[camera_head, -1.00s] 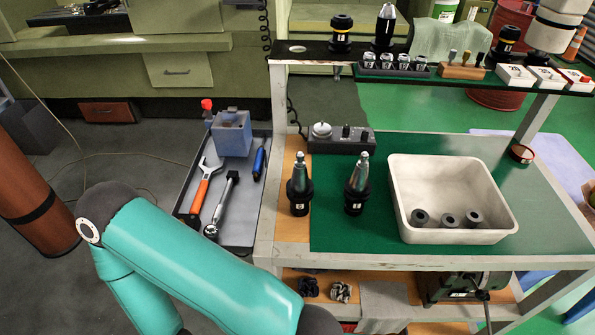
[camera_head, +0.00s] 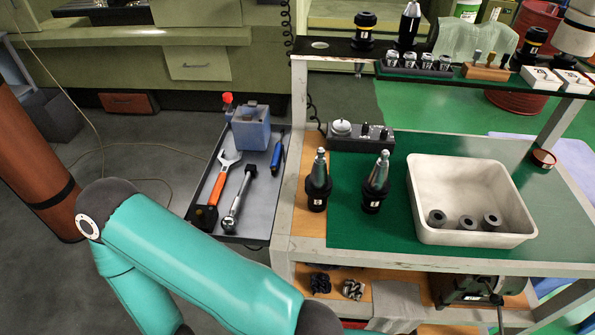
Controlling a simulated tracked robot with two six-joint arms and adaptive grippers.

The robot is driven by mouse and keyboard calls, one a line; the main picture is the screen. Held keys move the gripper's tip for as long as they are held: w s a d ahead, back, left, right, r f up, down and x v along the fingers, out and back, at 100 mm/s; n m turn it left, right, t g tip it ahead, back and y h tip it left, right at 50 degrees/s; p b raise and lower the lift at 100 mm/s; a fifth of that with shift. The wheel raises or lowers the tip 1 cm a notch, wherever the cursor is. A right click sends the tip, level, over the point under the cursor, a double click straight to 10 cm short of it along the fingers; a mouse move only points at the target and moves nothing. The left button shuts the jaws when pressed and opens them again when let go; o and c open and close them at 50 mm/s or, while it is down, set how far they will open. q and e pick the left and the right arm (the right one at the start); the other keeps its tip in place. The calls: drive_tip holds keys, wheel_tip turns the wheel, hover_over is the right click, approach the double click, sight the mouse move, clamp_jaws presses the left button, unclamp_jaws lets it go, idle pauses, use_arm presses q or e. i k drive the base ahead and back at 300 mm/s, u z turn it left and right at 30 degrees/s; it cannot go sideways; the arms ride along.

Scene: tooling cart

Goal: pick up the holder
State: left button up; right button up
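Two tool holders with dark bases and shiny pointed tops stand upright on the cart's worktop in the head view. The left holder (camera_head: 318,181) stands on the wooden strip beside the green mat (camera_head: 345,228). The right holder (camera_head: 376,184) stands on the mat. Which one the task means I cannot tell. More dark holders stand on the upper shelf, one at its left part (camera_head: 363,32) and a taller pointed one (camera_head: 408,27) beside it. My teal left arm crosses the lower left. Neither gripper is in view, and nothing is seen touching the holders.
A white bin (camera_head: 470,238) with several dark cylinders stands right of the holders. A control box (camera_head: 360,139) sits behind them. A side tray (camera_head: 257,226) holds wrenches and a blue container (camera_head: 251,128). The upper shelf (camera_head: 470,78) overhangs the back. Bare green mat lies around the right holder.

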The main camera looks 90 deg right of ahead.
sight(377, 187)
drive_tip(key=u, duration=0.15)
drive_tip(key=i, duration=0.25)
drive_tip(key=z, duration=4.4)
drive_tip(key=k, duration=0.2)
drive_tip(key=u, duration=2.15)
drive_tip(key=i, duration=0.15)
drive_tip(key=u, duration=0.1)
drive_tip(key=k, duration=0.25)
drive_tip(key=z, duration=1.05)
